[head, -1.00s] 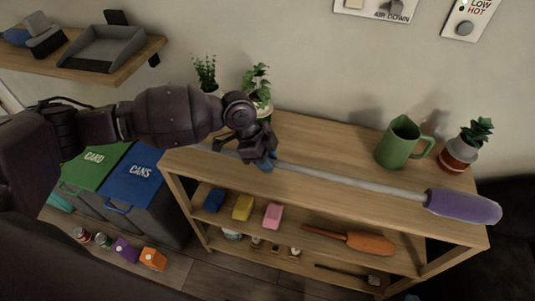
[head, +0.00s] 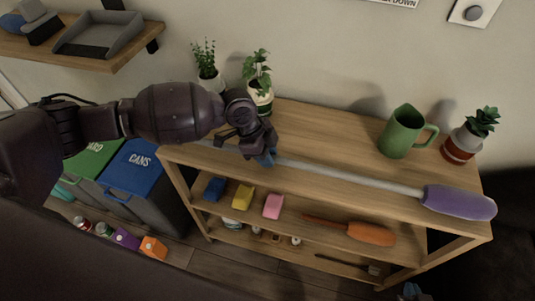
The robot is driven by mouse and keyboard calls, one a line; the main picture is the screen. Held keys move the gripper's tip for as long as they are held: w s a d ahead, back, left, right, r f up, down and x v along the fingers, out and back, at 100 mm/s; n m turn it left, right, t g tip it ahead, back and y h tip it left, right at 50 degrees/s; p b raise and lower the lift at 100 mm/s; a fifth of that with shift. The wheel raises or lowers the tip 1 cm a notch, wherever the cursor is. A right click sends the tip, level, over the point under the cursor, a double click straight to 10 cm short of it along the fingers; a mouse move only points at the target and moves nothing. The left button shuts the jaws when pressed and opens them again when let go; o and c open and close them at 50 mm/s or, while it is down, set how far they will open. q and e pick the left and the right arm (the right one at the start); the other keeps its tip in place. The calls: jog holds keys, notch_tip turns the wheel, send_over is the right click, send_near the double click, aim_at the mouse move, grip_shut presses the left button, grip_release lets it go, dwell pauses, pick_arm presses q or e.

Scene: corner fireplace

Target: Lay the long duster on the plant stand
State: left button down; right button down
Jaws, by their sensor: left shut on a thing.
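The long duster has a pale grey pole and a purple head (head: 459,202). It lies lengthwise over the front part of the wooden plant stand's top (head: 315,132), its head at the right end. I cannot tell whether it touches the top. My left gripper (head: 264,157) is shut on the pole near its left part, above the stand's front edge. The gripper and arm hide part of the pole.
A green pitcher (head: 401,133) and a potted plant (head: 464,145) stand at the top's back right. Two potted plants (head: 259,97) (head: 207,77) stand at the back left. Lower shelves hold sponges (head: 242,196) and an orange brush (head: 370,233). Bins (head: 135,170) stand to the left.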

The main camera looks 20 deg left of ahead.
pick_arm(q)
jog(key=shift+f, duration=0.6)
dwell(0.4)
jog(key=c, duration=0.9)
grip_release()
jog(key=v, duration=1.1)
jog(key=shift+d+p, duration=0.1)
jog(key=shift+p, duration=0.25)
